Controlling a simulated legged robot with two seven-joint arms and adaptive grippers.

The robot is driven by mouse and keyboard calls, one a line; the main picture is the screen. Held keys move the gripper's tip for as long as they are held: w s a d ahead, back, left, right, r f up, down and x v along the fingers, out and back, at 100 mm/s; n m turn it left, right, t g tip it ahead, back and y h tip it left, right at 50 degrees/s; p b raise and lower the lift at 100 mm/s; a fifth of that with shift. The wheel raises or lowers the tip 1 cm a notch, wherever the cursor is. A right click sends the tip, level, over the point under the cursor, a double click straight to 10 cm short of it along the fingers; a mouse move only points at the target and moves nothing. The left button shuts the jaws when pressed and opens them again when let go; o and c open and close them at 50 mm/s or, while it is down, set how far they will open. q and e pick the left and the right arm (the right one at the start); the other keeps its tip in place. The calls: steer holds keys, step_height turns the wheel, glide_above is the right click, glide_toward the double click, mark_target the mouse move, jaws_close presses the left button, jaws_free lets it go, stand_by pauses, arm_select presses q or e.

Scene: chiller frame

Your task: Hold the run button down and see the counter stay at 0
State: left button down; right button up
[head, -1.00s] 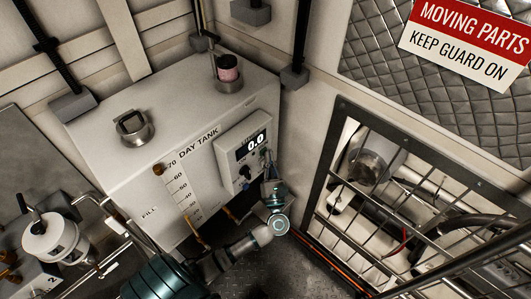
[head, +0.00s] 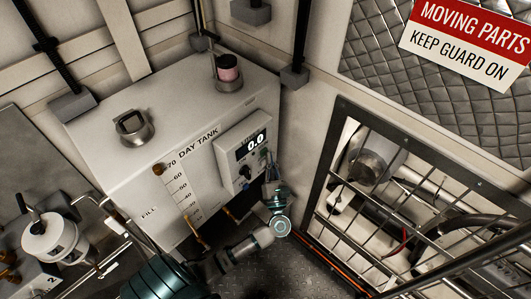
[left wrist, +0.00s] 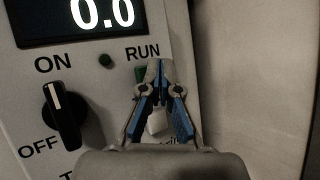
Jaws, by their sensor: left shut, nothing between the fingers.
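The counter (head: 253,144) on the day tank's control box reads 0.0, and it also reads 0.0 in the left wrist view (left wrist: 103,12). The green run button (left wrist: 141,73) sits under the RUN label, mostly hidden behind my fingertips. My left gripper (left wrist: 160,72) is shut and empty, its tips over the button's right part. I cannot tell whether they touch or press it. In the head view my left gripper (head: 270,168) is at the box's lower right. My right gripper is not in view.
A black knob (left wrist: 65,115) left of the button has its white mark toward ON. A small dark green lamp (left wrist: 105,60) is between them. The day tank (head: 105,110) carries the box. A barred guard (head: 335,185) stands at the right.

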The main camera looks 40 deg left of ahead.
arm_select(q)
steer(key=shift+d, duration=0.55)
steer(key=shift+s+d+b, duration=0.15)
steer(key=shift+d+b, duration=0.1)
steer(key=shift+d, duration=1)
steer(key=shift+s+d+b, duration=0.1)
steer(key=shift+d+b, duration=0.1)
steer(key=shift+d, duration=1.05)
